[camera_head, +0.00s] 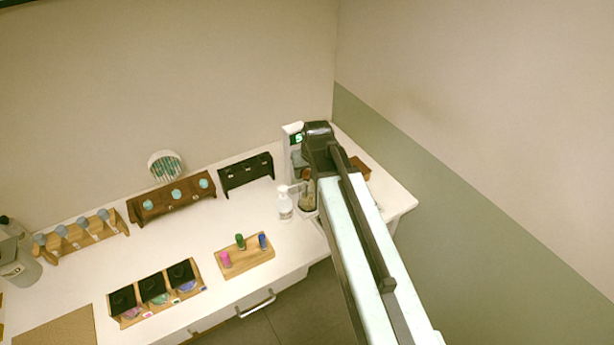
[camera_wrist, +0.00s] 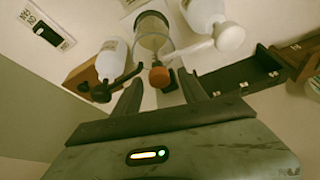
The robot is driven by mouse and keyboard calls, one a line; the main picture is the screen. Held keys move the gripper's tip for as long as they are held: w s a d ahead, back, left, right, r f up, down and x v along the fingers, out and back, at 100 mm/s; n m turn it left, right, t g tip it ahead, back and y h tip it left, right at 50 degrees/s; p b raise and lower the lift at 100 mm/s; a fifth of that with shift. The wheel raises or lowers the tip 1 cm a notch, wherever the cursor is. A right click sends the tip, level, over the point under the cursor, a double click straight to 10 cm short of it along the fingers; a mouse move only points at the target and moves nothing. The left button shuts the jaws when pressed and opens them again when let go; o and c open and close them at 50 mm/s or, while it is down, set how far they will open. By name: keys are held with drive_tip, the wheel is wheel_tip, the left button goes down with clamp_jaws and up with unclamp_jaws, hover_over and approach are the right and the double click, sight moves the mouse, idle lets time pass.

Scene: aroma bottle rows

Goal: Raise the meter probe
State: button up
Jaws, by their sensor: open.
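The meter (camera_head: 293,140) is a white upright unit with a green display at the back right of the counter, partly hidden behind my arm. An orange-brown piece, which looks like the probe's end (camera_head: 308,180), stands over a clear glass vessel (camera_head: 307,203) in front of it. In the wrist view a round orange-brown end (camera_wrist: 159,76) shows below the clear glass (camera_wrist: 153,33). My gripper (camera_wrist: 160,82) is open, with one finger on each side of that end. I cannot tell whether the fingers touch it. My arm hides the gripper in the head view.
A white pump bottle (camera_head: 285,203) stands close left of the glass; two white bottles (camera_wrist: 112,60) (camera_wrist: 203,12) flank the glass in the wrist view. A dark rack (camera_head: 246,173) and small wooden holder (camera_head: 245,257) are further left. The wall (camera_head: 450,200) is close on the right.

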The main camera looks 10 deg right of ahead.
drive_tip(key=shift+r, duration=0.1)
clamp_jaws()
idle(1.2)
